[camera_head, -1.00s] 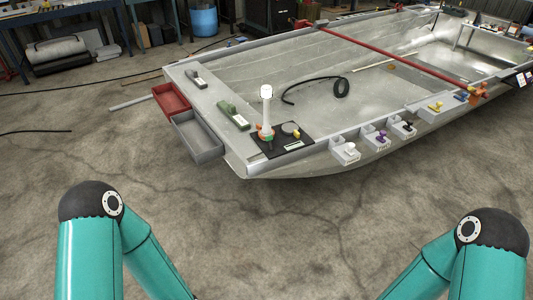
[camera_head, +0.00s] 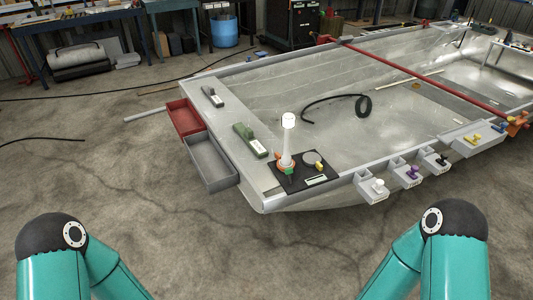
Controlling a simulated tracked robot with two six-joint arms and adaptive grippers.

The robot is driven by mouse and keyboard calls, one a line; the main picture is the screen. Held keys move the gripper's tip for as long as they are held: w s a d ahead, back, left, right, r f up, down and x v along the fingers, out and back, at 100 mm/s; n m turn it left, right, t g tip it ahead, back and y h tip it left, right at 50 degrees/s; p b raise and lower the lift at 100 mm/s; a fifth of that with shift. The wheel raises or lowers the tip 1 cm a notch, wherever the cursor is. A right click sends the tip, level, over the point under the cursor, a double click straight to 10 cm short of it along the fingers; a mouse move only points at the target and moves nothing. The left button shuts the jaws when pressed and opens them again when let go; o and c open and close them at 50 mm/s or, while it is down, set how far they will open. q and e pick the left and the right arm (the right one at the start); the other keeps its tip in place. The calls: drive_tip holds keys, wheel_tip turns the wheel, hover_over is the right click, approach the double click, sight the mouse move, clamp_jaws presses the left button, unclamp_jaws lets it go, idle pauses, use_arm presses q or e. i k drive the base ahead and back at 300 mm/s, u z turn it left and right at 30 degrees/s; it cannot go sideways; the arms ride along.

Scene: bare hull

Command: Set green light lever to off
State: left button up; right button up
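A green box with a pale front (camera_head: 250,140) sits on the hull's near deck. To its right a white light post (camera_head: 287,141) stands upright on a black panel (camera_head: 284,184), with orange and green parts at its foot. A small round grey part and a yellow part (camera_head: 319,166) sit on the same panel. I cannot make out which part is the green light lever, or its setting. Both my teal arms show at the bottom left and bottom right. Both grippers are out of view below the picture.
The bare metal hull (camera_head: 236,187) lies ahead. A red drawer (camera_head: 185,116) and a grey drawer (camera_head: 211,163) stick out from its left side. Grey boxes with white, purple (camera_head: 411,172) and black knobs line its near right edge. The concrete floor before it is clear.

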sight(288, 171)
drive_tip(key=z, duration=0.15)
drive_tip(key=i, duration=1.35)
drive_tip(key=z, duration=0.7)
